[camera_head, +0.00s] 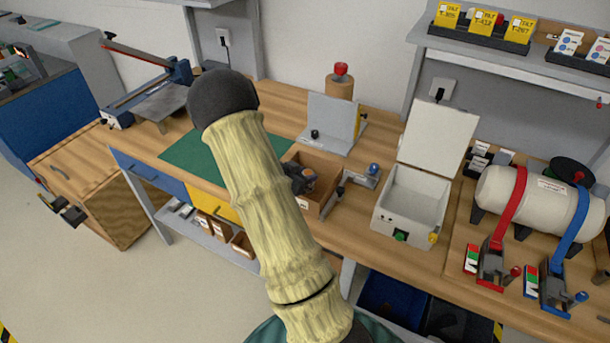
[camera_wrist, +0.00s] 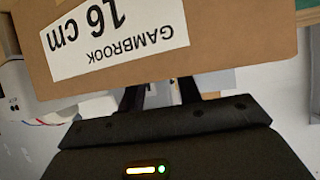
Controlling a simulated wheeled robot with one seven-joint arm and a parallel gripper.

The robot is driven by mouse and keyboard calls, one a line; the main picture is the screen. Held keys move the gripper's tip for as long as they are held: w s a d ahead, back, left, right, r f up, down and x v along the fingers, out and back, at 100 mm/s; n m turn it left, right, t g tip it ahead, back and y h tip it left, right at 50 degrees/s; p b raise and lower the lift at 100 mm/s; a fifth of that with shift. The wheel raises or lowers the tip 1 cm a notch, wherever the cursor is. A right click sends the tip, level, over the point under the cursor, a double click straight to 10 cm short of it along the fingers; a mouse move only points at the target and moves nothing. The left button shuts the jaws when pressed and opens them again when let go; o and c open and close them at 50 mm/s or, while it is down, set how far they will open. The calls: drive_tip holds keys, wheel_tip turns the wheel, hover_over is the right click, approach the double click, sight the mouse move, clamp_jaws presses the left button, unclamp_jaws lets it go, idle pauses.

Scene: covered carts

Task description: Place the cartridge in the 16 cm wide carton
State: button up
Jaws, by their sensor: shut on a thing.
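The brown carton (camera_wrist: 95,45) fills the upper part of the wrist view, its label reading "GAMBROOK 16 cm" upside down. It is an open box on the bench in the head view (camera_head: 318,166), partly behind my arm. The fingers of my gripper (camera_wrist: 170,95) pass behind the carton's labelled wall, so their tips are hidden in the wrist view. In the head view my dark gripper (camera_head: 294,175) is at the carton's opening. It is shut on the cartridge, which is mostly hidden; a small greyish part (camera_head: 308,179) shows there.
A white box with a raised lid (camera_head: 412,205) stands right of the carton. A grey upright panel (camera_head: 335,122) is behind it, and a green mat (camera_head: 195,155) lies to the left. A tank with red and blue straps (camera_head: 540,198) is far right.

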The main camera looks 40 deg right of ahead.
drive_tip(key=shift+f, duration=0.35)
drive_tip(key=o, duration=1)
drive_tip(key=shift+o, duration=0.2)
drive_tip(key=shift+r, duration=0.15)
drive_tip(key=shift+r, duration=0.15)
drive_tip(key=v, duration=1.2)
drive_tip(key=shift+w, duration=0.2)
